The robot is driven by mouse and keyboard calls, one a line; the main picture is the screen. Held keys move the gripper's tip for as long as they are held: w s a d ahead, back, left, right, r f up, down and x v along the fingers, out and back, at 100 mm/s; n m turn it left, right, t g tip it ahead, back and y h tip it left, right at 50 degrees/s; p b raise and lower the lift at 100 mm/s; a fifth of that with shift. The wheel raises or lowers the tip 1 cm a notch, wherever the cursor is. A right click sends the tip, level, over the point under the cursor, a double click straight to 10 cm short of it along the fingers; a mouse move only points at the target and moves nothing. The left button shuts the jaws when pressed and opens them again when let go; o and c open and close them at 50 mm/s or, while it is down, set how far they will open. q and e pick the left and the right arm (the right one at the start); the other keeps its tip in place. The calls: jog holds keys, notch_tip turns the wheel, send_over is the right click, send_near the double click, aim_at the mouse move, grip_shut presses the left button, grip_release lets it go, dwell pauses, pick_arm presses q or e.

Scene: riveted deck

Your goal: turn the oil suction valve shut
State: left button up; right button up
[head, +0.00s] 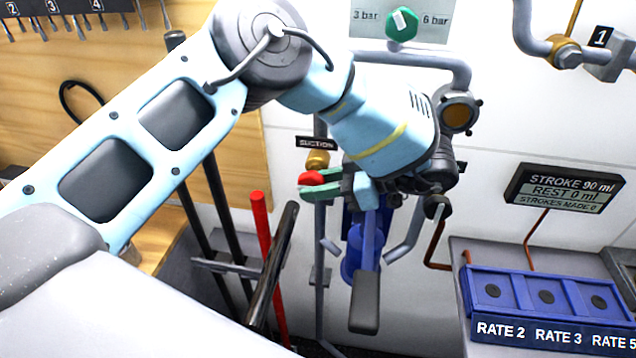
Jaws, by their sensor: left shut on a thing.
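The oil suction valve shows as a brass body (317,160) on a grey vertical pipe, just under a black SUCTION label (316,143). Its red handle (311,178) sits just below the brass, at the tip of my left gripper. My left gripper (322,187) has green fingers, reaches in from the right of the pipe and is shut on the red handle. The fingers and wrist hide part of the handle and pipe, so the handle's full angle cannot be told. My right gripper is not in view.
A blue pump body (353,255) with a black-gripped lever (365,300) stands below my wrist. A red bar (262,225) and dark bars stand at left. A blue box (515,290) with rate buttons and a STROKE display (565,190) are at right. A green knob (401,24) is above.

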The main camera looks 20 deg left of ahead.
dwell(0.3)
pick_arm(q)
jog(key=o, duration=1)
jog(key=shift+f, duration=0.1)
